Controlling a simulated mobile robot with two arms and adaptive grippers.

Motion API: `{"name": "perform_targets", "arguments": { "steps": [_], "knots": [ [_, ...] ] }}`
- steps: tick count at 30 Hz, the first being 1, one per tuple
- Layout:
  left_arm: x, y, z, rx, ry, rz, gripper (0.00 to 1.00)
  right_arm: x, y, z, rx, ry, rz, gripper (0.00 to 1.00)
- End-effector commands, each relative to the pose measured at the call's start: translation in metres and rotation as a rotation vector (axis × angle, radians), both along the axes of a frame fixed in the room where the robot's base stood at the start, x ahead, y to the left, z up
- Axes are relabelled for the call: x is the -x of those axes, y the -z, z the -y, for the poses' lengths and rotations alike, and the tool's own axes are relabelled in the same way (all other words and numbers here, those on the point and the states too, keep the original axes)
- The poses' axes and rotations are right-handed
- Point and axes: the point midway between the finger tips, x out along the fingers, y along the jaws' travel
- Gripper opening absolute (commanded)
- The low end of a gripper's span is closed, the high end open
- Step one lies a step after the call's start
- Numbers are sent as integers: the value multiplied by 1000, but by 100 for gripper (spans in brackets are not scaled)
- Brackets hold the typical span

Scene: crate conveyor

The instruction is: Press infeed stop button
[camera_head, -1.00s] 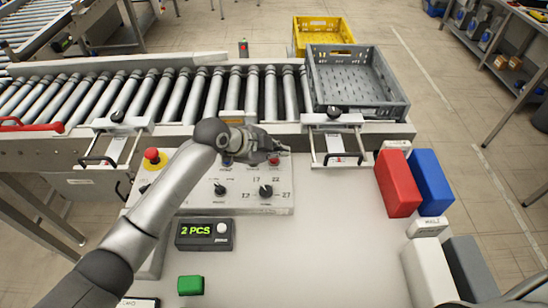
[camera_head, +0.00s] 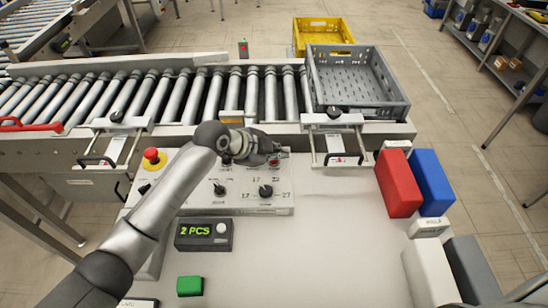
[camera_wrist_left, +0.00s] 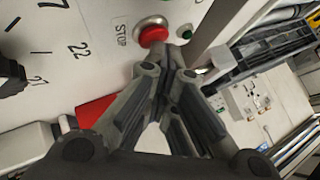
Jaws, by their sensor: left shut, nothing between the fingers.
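The stop button (camera_wrist_left: 152,33) is a red cap in a metal ring, with the word STOP printed beside it, on the pale control panel (camera_wrist_left: 70,70). In the head view the panel (camera_head: 240,207) lies in front of the conveyor, and a bit of the red button (camera_head: 275,161) shows by the fingers. My left gripper (camera_head: 272,153) is shut and empty over the panel's far right part. In the left wrist view its fingertips (camera_wrist_left: 172,62) meet just beside the button. I cannot tell whether they touch it. My right gripper is not in view.
A red emergency button (camera_head: 152,156) stands at the panel's left. A counter display (camera_head: 203,234) reads 2 PCS. A green block (camera_head: 190,286) lies nearby. A grey crate (camera_head: 358,112) sits on the roller conveyor. Red (camera_head: 398,184) and blue (camera_head: 432,182) blocks stand at right. The table's middle is clear.

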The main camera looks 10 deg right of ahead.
Motion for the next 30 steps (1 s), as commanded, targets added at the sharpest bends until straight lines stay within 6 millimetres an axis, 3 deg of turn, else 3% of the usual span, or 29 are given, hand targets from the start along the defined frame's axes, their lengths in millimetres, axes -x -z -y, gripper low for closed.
{"name": "perform_targets", "arguments": {
  "steps": [11,23,30],
  "knots": [
    [0,-16,-1,-3,0,-1,0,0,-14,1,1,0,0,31],
    [0,-18,-1,-1,0,-1,0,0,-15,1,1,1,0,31],
    [0,-39,-1,-1,0,-1,0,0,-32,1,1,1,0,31]
  ]
}}
